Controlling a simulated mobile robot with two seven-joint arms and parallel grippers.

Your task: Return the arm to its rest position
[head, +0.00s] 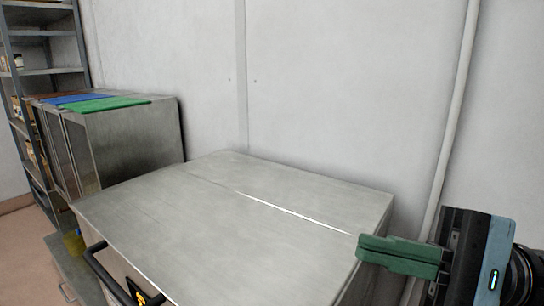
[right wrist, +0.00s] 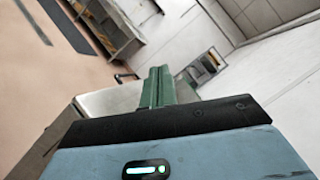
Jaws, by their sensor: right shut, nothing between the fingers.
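My right gripper (head: 400,254) has green fingers and a blue-grey body, and it comes in from the right edge in the head view. Its fingers are closed together with nothing between them. It is at the right end of a large metal-topped unit (head: 230,225); I cannot tell how far above or beside the top it is. In the right wrist view the shut green fingers (right wrist: 157,88) point away from the camera, with part of a metal surface behind them. My left gripper is not in view.
A black handle (head: 105,270) sticks out at the unit's front left. A metal cabinet (head: 130,145) with green and blue flat pieces (head: 95,103) on top stands at the left. Shelving (head: 45,50) is behind it. A pale pipe (head: 455,110) runs up the wall. The metal top is bare.

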